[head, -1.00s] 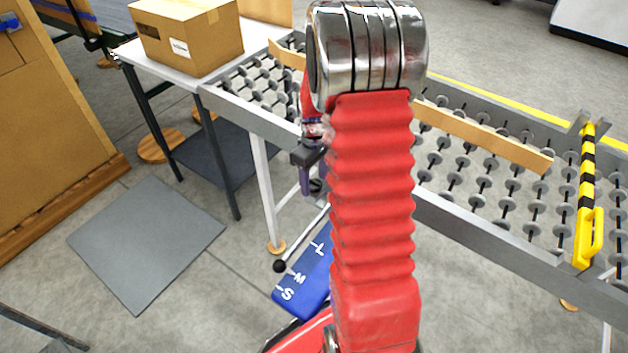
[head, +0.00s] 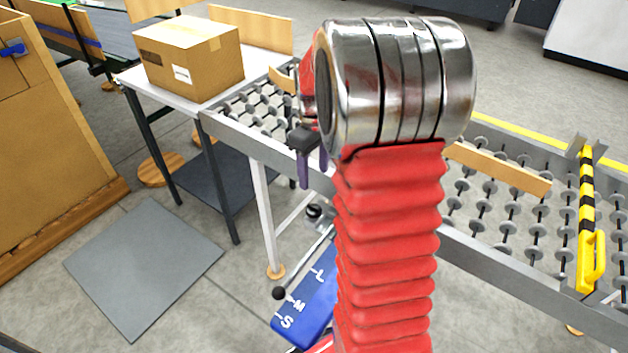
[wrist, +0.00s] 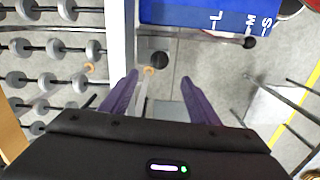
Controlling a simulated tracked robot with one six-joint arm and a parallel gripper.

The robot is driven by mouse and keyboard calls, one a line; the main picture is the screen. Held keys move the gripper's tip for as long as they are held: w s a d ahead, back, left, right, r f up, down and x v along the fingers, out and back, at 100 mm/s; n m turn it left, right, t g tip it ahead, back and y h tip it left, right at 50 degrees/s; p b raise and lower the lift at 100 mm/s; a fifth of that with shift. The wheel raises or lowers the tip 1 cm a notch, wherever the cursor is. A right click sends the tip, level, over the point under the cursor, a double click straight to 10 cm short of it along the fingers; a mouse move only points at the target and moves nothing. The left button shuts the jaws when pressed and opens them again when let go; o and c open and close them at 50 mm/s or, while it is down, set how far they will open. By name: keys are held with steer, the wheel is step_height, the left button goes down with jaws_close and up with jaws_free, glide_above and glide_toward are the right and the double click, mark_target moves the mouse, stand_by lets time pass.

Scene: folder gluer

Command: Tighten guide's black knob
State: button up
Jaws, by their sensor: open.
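A black round knob (head: 314,211) sits below the conveyor's side rail, near the L end of a blue plate (head: 318,290) marked L, M and S. In the wrist view the knob (wrist: 159,60) appears between and just beyond my fingertips, with the blue plate (wrist: 190,14) behind it. My gripper (head: 313,178) is open and empty, its purple fingers above the knob in the head view and apart from it. The open gripper (wrist: 159,76) also shows in the wrist view. My red arm hides part of the rail and plate in the head view.
A black ball on a rod (head: 279,293) is by the plate's S and M marks. The roller conveyor (head: 500,205) runs behind my arm, with a wooden strip (head: 500,170) and a yellow-black bar (head: 587,220). A carton (head: 185,55) stands on the table at left.

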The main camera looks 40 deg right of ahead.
steer(key=shift+r, duration=0.2)
steer(key=s+a+r+m+t, duration=0.1)
steer(key=s+a+r, duration=0.2)
steer(key=a+r, duration=0.3)
steer(key=s+a+r+t, duration=0.2)
steer(key=s+a+r, duration=0.15)
steer(key=a, duration=0.45)
steer(key=s+a+r+m+t, duration=0.2)
steer(key=s+a, duration=0.7)
steer(key=s, duration=0.2)
steer(key=shift+s+a+t, duration=0.15)
steer(key=shift+a+t, duration=0.15)
steer(key=shift+a, duration=0.05)
steer(key=shift+a, duration=0.1)
steer(key=c, duration=0.4)
steer(key=shift+a, duration=0.2)
steer(key=shift+c, duration=1)
